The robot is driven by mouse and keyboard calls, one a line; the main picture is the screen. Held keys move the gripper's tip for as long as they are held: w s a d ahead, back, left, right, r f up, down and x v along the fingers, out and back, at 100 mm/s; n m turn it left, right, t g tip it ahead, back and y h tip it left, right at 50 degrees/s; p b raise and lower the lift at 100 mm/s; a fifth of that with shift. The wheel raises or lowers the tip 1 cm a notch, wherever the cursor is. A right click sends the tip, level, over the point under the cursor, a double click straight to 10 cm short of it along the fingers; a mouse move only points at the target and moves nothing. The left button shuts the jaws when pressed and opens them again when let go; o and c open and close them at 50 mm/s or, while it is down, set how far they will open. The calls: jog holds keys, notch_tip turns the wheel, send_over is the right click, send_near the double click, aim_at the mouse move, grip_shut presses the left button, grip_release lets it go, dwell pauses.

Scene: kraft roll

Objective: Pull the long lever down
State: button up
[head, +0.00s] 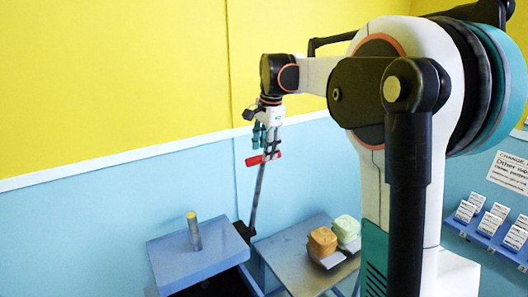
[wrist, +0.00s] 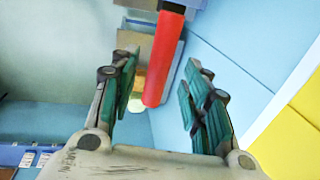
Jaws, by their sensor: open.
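The long lever (head: 258,195) is a dark rod that rises steeply from a dark pivot beside the blue box. A red grip (head: 274,156) crosses its top end. My gripper (head: 264,145) is open, pointing down at the red grip from above. In the wrist view the red grip (wrist: 165,55) reaches in from the top, between the two teal-padded fingers of my gripper (wrist: 160,85), with space on both sides. I cannot tell how deep it lies between them. The lever's lower end is partly hidden by the box edge.
A blue box (head: 170,262) with an upright grey post (head: 194,232) stands at lower left. A metal table (head: 283,250) beside it bears a tan block (head: 321,241) and a pale green block (head: 346,229). A blue rack (head: 487,240) holds white cards at right. The wall is close behind.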

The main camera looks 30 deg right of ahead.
jog(key=shift+w+f, duration=0.15)
jog(key=shift+f, duration=0.55)
jog(key=shift+w+f, duration=0.15)
jog(key=shift+f, duration=0.55)
jog(key=shift+c, duration=0.3)
grip_shut()
